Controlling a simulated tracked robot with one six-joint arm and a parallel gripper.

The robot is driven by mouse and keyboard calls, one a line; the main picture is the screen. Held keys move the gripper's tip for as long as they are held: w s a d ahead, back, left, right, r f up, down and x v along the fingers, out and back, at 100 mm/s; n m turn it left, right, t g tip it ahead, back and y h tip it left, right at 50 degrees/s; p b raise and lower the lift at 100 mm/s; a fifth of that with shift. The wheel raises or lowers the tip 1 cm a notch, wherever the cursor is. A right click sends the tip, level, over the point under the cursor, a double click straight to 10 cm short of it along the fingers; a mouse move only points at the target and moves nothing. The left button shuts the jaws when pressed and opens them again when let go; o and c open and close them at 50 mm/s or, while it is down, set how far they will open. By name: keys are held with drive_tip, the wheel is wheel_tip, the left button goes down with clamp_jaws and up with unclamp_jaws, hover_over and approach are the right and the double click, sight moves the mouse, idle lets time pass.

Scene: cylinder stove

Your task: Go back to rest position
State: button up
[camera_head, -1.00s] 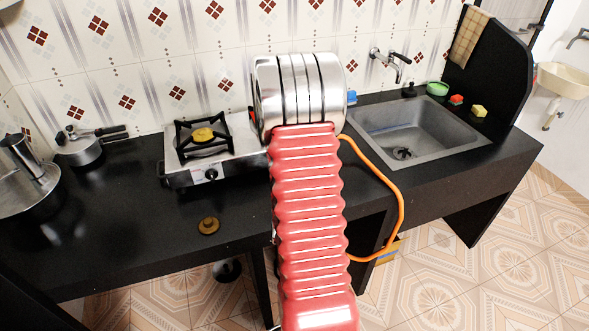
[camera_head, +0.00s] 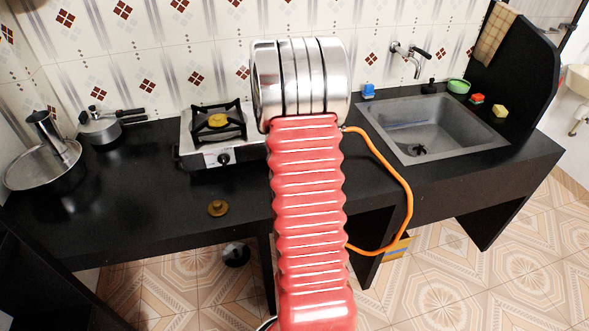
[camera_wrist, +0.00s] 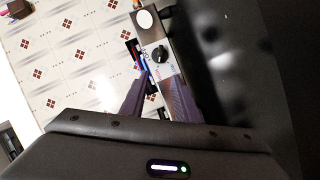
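My gripper (camera_wrist: 156,82) shows in the wrist view, with two greyish-purple fingers set apart and nothing visible between them. Past the fingers is the front of the stove (camera_wrist: 158,66) with its black knob. In the head view, the gripper is hidden behind my raised red arm and its metal joint. The stove (camera_head: 215,158) stands on the black counter (camera_head: 130,190), left of my arm, with a yellowish burner centre. No contact between the gripper and the stove can be made out.
A lidded pan (camera_head: 45,172) and a small pressure cooker (camera_head: 98,130) stand at left. A brass-coloured knob-like piece (camera_head: 217,208) lies near the counter edge. The sink (camera_head: 450,120) is at right. An orange hose (camera_head: 408,200) hangs beside my arm. Tiled wall behind; open floor at right.

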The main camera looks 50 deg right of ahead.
idle(0.8)
drive_tip(key=w+a+r+y, duration=0.3)
drive_tip(key=w+a, duration=0.1)
drive_tip(key=a, duration=0.4)
drive_tip(key=w+a+r+t+y, duration=0.1)
drive_tip(key=w+a+r+y, duration=0.2)
drive_tip(key=a, duration=0.4)
drive_tip(key=w+a+r+y, duration=0.3)
drive_tip(key=w+a, duration=0.1)
drive_tip(key=a, duration=0.4)
drive_tip(key=s+a+r+g+y, duration=0.1)
drive_tip(key=s+a+r+y, duration=0.35)
drive_tip(key=a, duration=0.75)
drive_tip(key=s+a+r+g, duration=0.1)
drive_tip(key=s+a+r, duration=0.1)
drive_tip(key=s, duration=0.5)
drive_tip(key=s+a+r+g, duration=0.1)
drive_tip(key=s+a+g, duration=0.1)
drive_tip(key=s+a, duration=0.3)
drive_tip(key=shift+s+r+m, duration=0.35)
drive_tip(key=shift+s+m, duration=0.05)
drive_tip(key=shift+s, duration=0.45)
drive_tip(key=shift+d, duration=0.1)
